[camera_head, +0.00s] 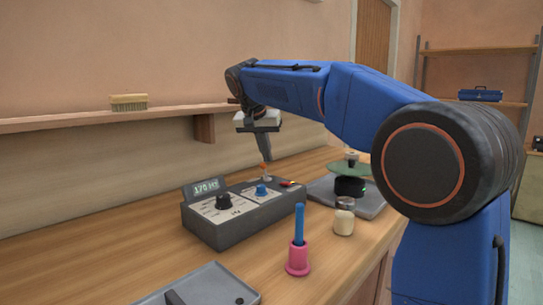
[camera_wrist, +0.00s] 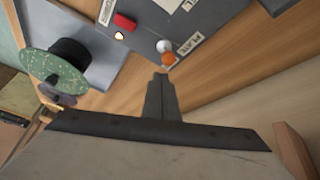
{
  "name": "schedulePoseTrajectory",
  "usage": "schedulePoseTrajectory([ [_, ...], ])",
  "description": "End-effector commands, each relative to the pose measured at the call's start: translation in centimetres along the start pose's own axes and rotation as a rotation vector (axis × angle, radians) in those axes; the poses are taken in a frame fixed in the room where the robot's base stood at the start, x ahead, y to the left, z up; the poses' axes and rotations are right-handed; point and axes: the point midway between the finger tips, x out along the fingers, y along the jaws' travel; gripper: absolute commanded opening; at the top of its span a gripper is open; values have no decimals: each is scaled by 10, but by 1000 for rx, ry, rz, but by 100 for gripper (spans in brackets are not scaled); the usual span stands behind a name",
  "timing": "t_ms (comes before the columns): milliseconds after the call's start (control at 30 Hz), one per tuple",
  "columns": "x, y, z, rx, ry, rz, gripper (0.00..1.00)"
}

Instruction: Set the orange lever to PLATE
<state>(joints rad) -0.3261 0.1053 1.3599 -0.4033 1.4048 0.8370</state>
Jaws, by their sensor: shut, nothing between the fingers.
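The orange lever (camera_head: 264,168) stands near the back edge of a dark grey control box (camera_head: 240,224). In the wrist view the lever's orange tip (camera_wrist: 168,59) shows beside a pale round part, close to a white label reading PLATE (camera_wrist: 178,48). Which position the lever is set to I cannot tell. My gripper (camera_head: 267,158) is shut and empty, pointing down just above the lever in the head view. In the wrist view my gripper's fingertips (camera_wrist: 160,74) sit just short of the orange tip; contact is not clear.
The box carries a display (camera_head: 206,187), a black knob (camera_head: 195,202), a blue knob (camera_head: 262,190) and a red switch (camera_wrist: 124,21). A green disc (camera_head: 349,170) stands behind right. A pink bell (camera_head: 298,258) and a jar (camera_head: 344,217) stand in front. A shelf (camera_head: 110,116) runs along the wall.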

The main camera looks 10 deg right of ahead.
Motion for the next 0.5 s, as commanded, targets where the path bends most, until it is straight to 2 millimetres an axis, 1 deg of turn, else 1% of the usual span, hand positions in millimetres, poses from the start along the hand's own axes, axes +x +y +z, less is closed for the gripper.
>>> schedulePoseTrajectory([
  [300, -10, 1, -6, 1, -1, 0, 0],
  [500, -12, 1, -6, 1, -1, 0, 0],
])
